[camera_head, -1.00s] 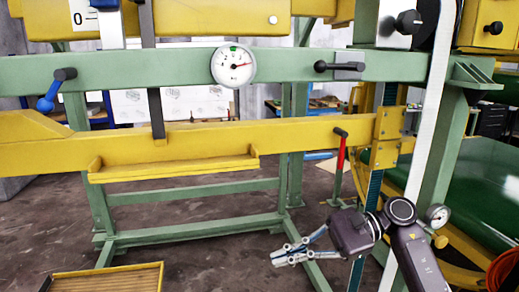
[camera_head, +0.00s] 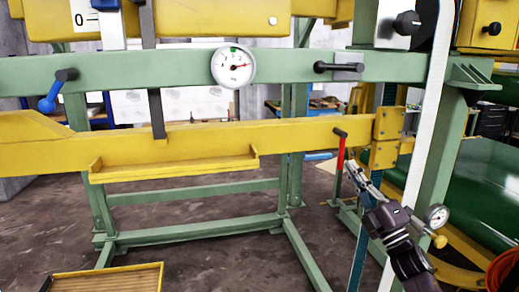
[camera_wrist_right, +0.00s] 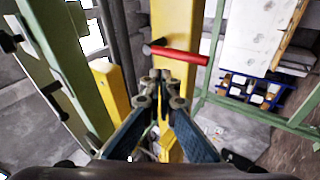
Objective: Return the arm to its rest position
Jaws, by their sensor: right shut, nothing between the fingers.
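My right gripper (camera_head: 351,167) is at the lower right of the head view, its fingers pointing up and to the left. It is shut and empty. Its fingertips are close to the red lever (camera_head: 341,153) that hangs from a black pivot on the yellow beam (camera_head: 215,138). In the right wrist view, the shut fingertips of the right gripper (camera_wrist_right: 163,88) are below the red lever (camera_wrist_right: 180,55), with a small gap showing in the picture. I cannot tell the depth between them. My left gripper is not in view.
A green crossbar (camera_head: 140,74) carries a dial gauge (camera_head: 233,66), a blue-handled lever (camera_head: 47,103) and a black lever (camera_head: 338,67). A white strip (camera_head: 428,110) and a small gauge (camera_head: 437,216) stand right of the gripper. A slatted wooden box (camera_head: 107,279) lies lower left. Floor between the green legs is clear.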

